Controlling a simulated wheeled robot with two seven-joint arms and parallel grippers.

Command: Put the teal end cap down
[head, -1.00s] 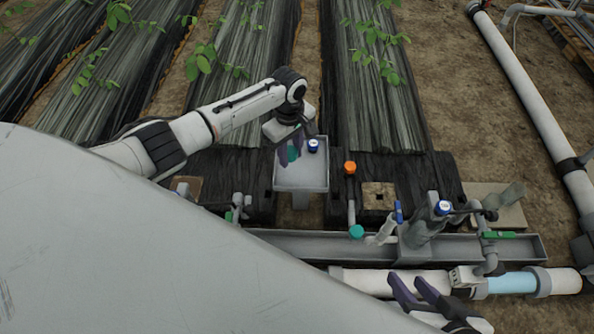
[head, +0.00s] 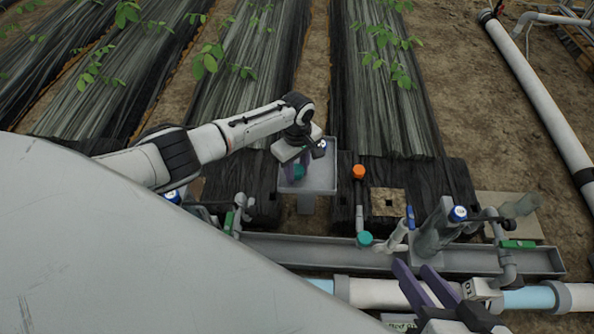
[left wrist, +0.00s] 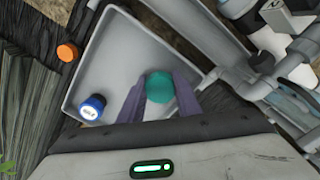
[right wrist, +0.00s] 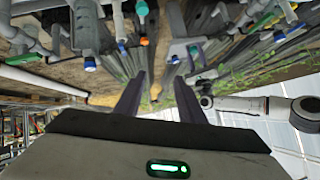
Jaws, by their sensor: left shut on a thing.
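The teal end cap (head: 299,172) is between the fingertips of my left gripper (head: 294,172), over the left part of a small grey tray (head: 326,182). In the left wrist view the teal cap (left wrist: 160,87) is gripped between both purple fingers, with the tray floor (left wrist: 122,58) behind it. I cannot tell whether the cap touches the floor. My right gripper (head: 428,284) is near the white pipe at the lower right. Its fingers are apart and empty in the right wrist view (right wrist: 158,95).
A blue cap with a white top (left wrist: 92,107) stands in the tray, partly hidden in the head view by my left gripper. An orange cap (head: 359,172) and another teal cap (head: 365,239) are right of the tray. A grey trough (head: 330,252) runs along the front.

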